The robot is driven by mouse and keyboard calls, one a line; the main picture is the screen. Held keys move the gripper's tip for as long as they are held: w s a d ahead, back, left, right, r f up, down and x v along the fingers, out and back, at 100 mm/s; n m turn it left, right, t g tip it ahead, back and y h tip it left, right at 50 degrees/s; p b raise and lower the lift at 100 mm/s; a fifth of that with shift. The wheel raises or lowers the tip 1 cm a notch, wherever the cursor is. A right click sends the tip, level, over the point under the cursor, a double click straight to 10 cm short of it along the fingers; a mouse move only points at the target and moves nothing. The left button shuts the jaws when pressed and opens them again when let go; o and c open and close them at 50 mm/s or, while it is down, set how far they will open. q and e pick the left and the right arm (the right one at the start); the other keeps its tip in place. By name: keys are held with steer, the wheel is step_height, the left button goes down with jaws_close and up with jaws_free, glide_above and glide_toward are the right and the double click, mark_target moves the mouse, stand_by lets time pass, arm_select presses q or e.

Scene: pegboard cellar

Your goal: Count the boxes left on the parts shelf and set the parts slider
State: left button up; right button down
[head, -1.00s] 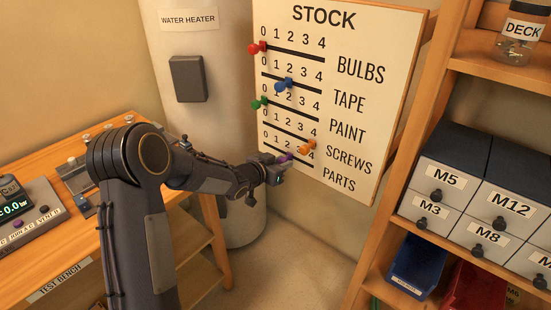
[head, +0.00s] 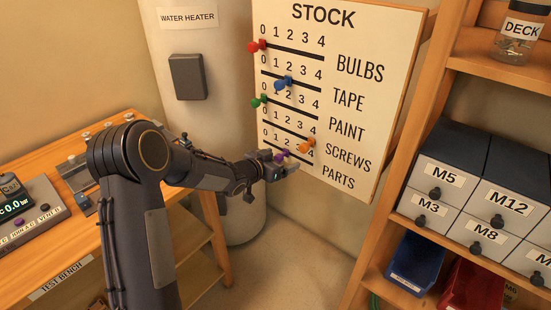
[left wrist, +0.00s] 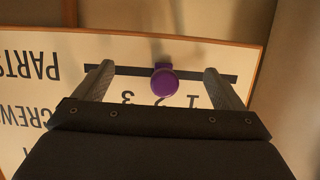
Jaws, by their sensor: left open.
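The white STOCK board (head: 345,40) carries several sliders on black tracks. The purple knob (head: 283,156) is on the lowest track, in the PARTS row. My left gripper (head: 284,162) is at that knob, and its fingers partly cover the row's numbers. In the left wrist view the board is upside down and the purple knob (left wrist: 163,83) sits by the 2, between the two open fingers. There is a gap on each side, so neither finger touches it. My right gripper is not in view. I cannot identify a shelf marked parts.
The red (head: 253,47), blue (head: 281,84), green (head: 256,103) and orange (head: 305,146) knobs sit on the tracks above. A wooden shelf with labelled drawers (head: 430,170) and a blue bin (head: 416,262) stands right. A test bench (head: 85,235) is left.

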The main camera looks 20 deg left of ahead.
arm_select(q)
steer(key=shift+s+a, duration=0.1)
steer(key=shift+s, duration=0.2)
steer(key=s+a, duration=0.3)
steer(key=s, duration=0.5)
steer(key=shift+s+b, duration=0.15)
steer(key=shift+b, duration=0.15)
stand_by(0.5)
